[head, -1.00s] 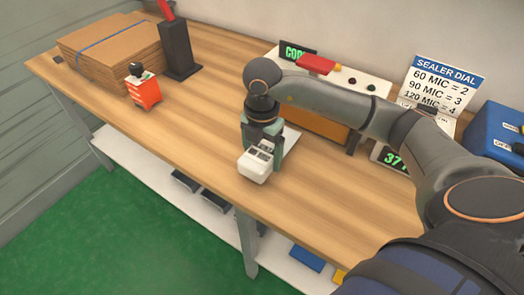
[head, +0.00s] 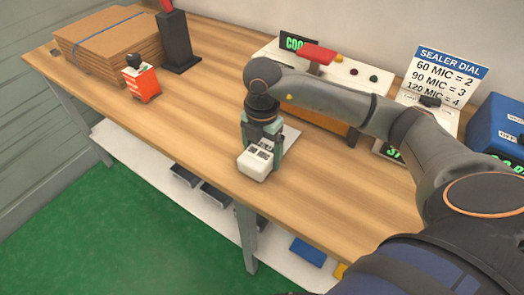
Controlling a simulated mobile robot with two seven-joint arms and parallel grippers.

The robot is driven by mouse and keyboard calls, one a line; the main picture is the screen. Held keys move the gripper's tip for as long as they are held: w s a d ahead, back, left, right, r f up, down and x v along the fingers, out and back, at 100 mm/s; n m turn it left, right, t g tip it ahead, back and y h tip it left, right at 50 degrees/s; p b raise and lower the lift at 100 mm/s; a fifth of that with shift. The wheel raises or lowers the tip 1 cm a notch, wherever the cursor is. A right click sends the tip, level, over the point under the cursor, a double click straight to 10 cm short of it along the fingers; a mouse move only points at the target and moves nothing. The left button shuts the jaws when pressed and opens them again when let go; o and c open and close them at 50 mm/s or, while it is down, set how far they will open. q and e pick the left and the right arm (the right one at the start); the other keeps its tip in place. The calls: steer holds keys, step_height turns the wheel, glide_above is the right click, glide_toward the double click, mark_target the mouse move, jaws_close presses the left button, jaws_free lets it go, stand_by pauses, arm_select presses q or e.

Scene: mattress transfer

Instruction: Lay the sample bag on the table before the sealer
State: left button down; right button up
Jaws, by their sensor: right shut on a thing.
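My right gripper (head: 263,148) points down over the table (head: 190,115), in front of the sealer (head: 345,72). A white block with dark slots shows at its lower end, and its fingertips are hidden. A pale flat sheet, which looks like the sample bag (head: 291,137), shows just right of and behind the gripper, low at the tabletop; most of it is hidden. The gripper is shut on it. I cannot tell whether the sheet lies fully flat. The sealer has a pale top, a red handle (head: 318,54) and an orange-brown front. My left gripper is not in view.
Stacked cardboard (head: 110,42), an orange box (head: 142,86) and a black stand (head: 177,42) occupy the left. A sealer dial sign (head: 447,78) and a blue device (head: 498,130) stand at the right. Tabletop left of the gripper is clear.

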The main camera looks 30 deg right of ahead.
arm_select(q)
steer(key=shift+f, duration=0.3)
arm_select(e)
steer(key=shift+f, duration=0.4)
steer(key=o, duration=1.2)
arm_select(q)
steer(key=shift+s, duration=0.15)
